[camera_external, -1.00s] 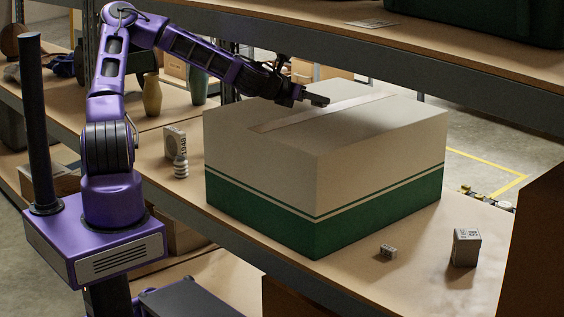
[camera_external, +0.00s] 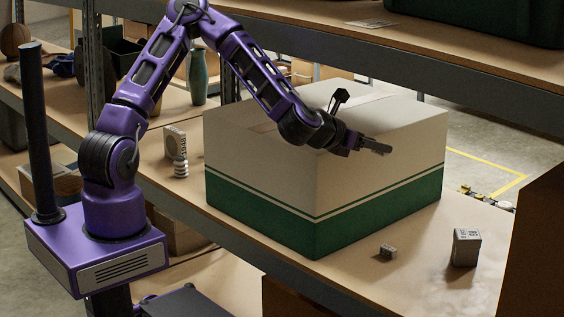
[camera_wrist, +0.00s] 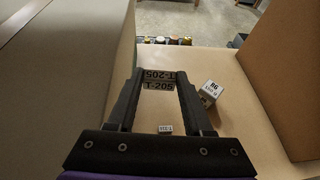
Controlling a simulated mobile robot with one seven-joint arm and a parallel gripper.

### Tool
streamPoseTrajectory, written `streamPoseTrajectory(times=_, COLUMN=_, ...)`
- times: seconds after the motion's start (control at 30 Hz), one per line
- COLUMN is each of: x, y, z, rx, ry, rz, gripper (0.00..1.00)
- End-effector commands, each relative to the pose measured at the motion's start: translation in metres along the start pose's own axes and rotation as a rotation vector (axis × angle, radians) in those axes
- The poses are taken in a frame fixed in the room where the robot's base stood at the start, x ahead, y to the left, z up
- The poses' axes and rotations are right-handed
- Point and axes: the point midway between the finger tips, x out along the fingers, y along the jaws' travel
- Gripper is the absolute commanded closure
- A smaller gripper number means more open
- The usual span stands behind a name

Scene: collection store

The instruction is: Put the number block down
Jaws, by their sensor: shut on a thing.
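My gripper (camera_external: 372,146) is shut on the number block (camera_wrist: 159,79), a small dark grey block marked T-205, held between the fingertips in the wrist view. In the external view my gripper shows in front of the large box's upper part, and the block is hard to make out there. In the wrist view the block is above the shelf board (camera_wrist: 225,65), and no contact with it shows. The block's underside is hidden.
A large white and green box (camera_external: 380,195) stands left in the wrist view. A grey labelled block (camera_external: 466,247) and a smaller block (camera_external: 388,252) stand on the board. A brown panel (camera_external: 535,240) bounds the right. Bare board lies between them.

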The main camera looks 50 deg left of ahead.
Motion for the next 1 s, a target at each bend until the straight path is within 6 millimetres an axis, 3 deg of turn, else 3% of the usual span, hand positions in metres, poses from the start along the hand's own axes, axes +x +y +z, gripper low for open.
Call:
streamPoseTrajectory(times=0.03, x=0.003, y=-0.015, z=-0.008, rx=0.002, ry=0.000, rz=-0.003, gripper=1.00)
streamPoseTrajectory(times=0.2, x=0.010, y=-0.052, z=-0.029, rx=-0.003, ry=0.000, rz=0.010, gripper=1.00)
streamPoseTrajectory(times=0.5, x=0.013, y=-0.099, z=-0.057, rx=-0.010, ry=-0.001, rz=0.025, gripper=1.00)
streamPoseTrajectory(times=0.77, x=0.013, y=-0.121, z=-0.070, rx=-0.014, ry=-0.001, rz=0.033, gripper=1.00)
streamPoseTrajectory(times=1.0, x=0.064, y=-0.111, z=-0.076, rx=-0.024, ry=-0.001, rz=0.060, gripper=1.00)
